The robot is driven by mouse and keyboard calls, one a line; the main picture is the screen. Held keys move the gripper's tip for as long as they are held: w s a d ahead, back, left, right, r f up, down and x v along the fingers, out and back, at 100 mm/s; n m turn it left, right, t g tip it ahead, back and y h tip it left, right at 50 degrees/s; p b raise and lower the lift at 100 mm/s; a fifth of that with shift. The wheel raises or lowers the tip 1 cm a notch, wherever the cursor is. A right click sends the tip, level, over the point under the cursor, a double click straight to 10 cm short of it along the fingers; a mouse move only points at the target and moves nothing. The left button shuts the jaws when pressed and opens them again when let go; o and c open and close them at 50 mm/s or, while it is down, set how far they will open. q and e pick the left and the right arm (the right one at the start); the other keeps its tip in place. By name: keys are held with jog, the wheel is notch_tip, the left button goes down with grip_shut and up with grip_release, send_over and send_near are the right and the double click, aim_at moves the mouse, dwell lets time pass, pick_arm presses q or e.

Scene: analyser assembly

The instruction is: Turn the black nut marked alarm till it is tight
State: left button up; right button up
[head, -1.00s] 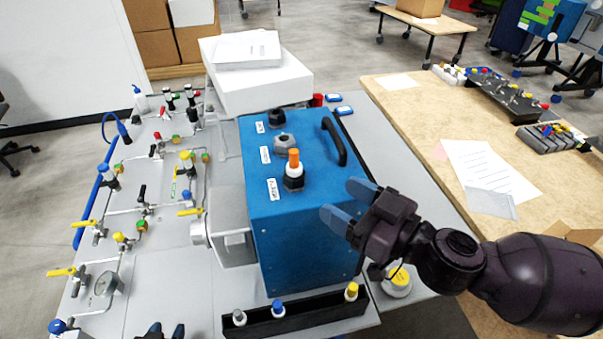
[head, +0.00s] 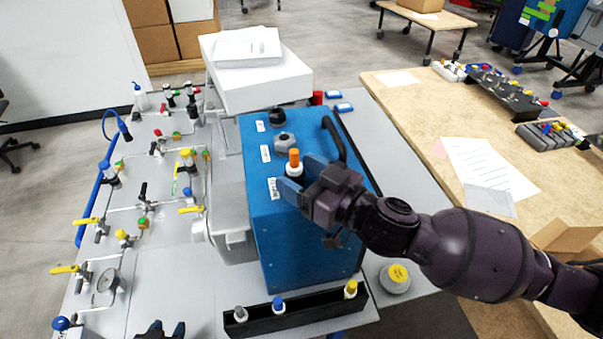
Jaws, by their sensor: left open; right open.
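A blue analyser box (head: 310,235) has three fittings in a row on its top, each beside a small white label too small to read surely. The nearest is a white plug with an orange top (head: 294,160); the black nut at its base is now mostly hidden by my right gripper (head: 300,178). That gripper is open, its blue fingers on either side of this fitting; I cannot tell whether they touch it. A grey nut (head: 284,141) sits in the middle and a black nut (head: 277,117) farthest back. My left gripper (head: 166,329) is open and empty at the bottom edge.
A black handle (head: 334,137) stands on the box's right side, close to my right gripper. A black tray (head: 318,308) with several coloured plugs lies in front. Pipes and valves with yellow levers (head: 86,221) fill the left panel. A wooden table (head: 415,105) stands right.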

jog(key=c, duration=0.9)
jog(key=shift+c, duration=0.2)
jog(key=shift+m+t+h, duration=0.3)
jog(key=shift+t, duration=0.1)
jog(key=m+t+h, duration=0.1)
jog(key=m+h, duration=0.1)
jog(key=m+t+h, duration=0.1)
jog(key=t+h, duration=0.1)
jog(key=h, duration=0.1)
jog(key=m+t+h, duration=0.1)
jog(key=m+h, duration=0.1)
jog(key=shift+s+a+m+t, duration=0.3)
jog(key=shift+a, duration=0.1)
jog(key=m+h, duration=0.1)
jog(key=h, duration=0.1)
jog(key=m+h, duration=0.2)
jog(key=h, duration=0.1)
jog(key=shift+a+m+t+h, duration=0.2)
jog(key=shift+m+t+h, duration=0.1)
jog(key=shift+t, duration=0.1)
jog(key=shift+a+m+h, duration=0.15)
jog(key=shift+m+h, duration=1.15)
jog(key=shift+h, duration=0.9)
jog(key=shift+g, duration=0.3)
